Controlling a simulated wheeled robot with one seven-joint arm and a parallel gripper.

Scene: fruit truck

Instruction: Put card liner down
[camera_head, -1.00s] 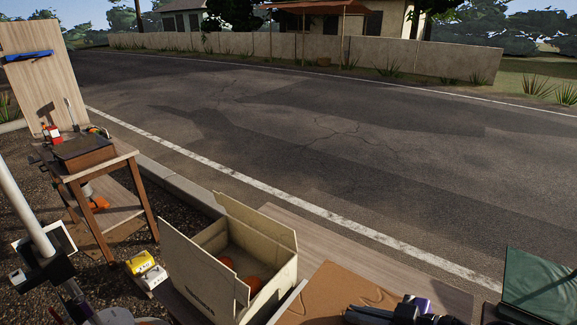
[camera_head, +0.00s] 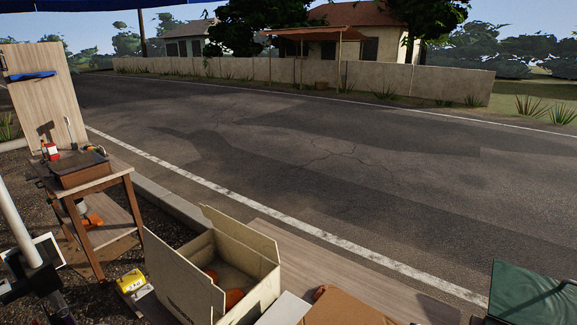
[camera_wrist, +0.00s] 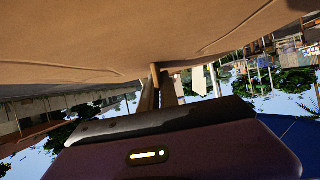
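The card liner (camera_head: 345,309) is a flat brown sheet at the bottom edge of the head view, right of the cream box; its near part is cut off. In the wrist view the brown card (camera_wrist: 150,40) spans the top of the picture, close to the camera. My gripper (camera_wrist: 160,75) shows only there. Its two narrow fingers are close together and reach the card's edge, and they look shut on it. The exact contact is hard to see. The gripper is out of frame in the head view.
An open cream box (camera_head: 232,272) with raised flaps holds orange fruit (camera_head: 234,298). A wooden table (camera_head: 92,183) stands at left, with a yellow item (camera_head: 131,280) in front of it. A green panel (camera_head: 528,293) is at lower right. The road lies beyond.

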